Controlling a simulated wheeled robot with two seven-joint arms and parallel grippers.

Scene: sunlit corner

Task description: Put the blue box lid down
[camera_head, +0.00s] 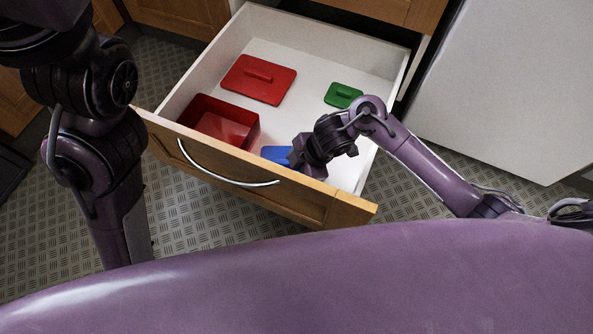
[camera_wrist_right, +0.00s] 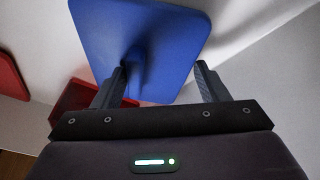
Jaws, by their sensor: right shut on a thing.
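The blue box lid (camera_head: 275,153) is in the open drawer, near its front panel, and partly hidden by my right gripper (camera_head: 296,158). In the right wrist view the lid (camera_wrist_right: 165,35) fills the top middle, its handle between the fingers of my right gripper (camera_wrist_right: 158,82), which is shut on it. I cannot tell whether the lid touches the drawer floor. My left arm is at the left of the head view; its gripper is not in view.
The white-walled drawer (camera_head: 325,47) also holds a red lid (camera_head: 258,79), a green lid (camera_head: 343,95) and an open red box (camera_head: 222,122). The wooden drawer front (camera_head: 310,199) with its curved handle is close by. Bare drawer floor lies between the lids.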

